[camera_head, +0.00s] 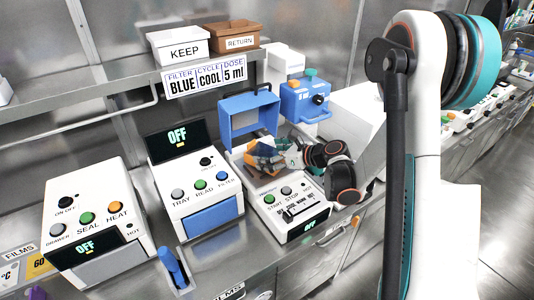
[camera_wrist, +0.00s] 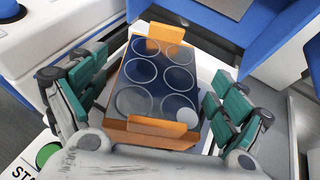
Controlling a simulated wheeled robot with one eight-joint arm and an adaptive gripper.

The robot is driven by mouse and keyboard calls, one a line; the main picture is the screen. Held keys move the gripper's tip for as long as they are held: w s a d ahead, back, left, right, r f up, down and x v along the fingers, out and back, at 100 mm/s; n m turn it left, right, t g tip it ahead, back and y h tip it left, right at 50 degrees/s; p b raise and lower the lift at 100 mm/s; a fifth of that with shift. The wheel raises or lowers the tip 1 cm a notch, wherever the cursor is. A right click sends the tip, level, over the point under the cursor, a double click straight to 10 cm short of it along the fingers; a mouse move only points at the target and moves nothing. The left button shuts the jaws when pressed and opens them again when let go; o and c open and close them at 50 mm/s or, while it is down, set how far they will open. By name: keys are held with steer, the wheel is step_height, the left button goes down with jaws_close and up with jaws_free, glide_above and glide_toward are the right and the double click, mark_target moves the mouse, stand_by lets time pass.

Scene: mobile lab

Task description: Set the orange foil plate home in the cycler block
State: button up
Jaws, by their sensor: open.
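The orange foil plate (camera_wrist: 158,127) has several round dark wells and an upright orange tab at each end. In the wrist view it lies over the white-edged cycler block (camera_wrist: 205,145), slightly turned; I cannot tell whether it is fully seated. In the head view the plate (camera_head: 262,148) shows at the cycler (camera_head: 262,205), under its raised blue lid (camera_head: 238,122), partly hidden by my gripper (camera_head: 290,156). In the wrist view my gripper (camera_wrist: 155,103) is open, its teal fingers on either side of the plate, with visible gaps.
A white sealer (camera_head: 85,215) and a machine with a blue drawer (camera_head: 210,219) stand left of the cycler. A blue device (camera_head: 305,100) stands behind it. A shelf above carries KEEP (camera_head: 180,46) and RETURN (camera_head: 232,40) boxes. A sign reads BLUE, COOL, 5 ml (camera_head: 205,80).

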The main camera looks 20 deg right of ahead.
steer(key=p+v, duration=0.2)
steer(key=v, duration=0.9)
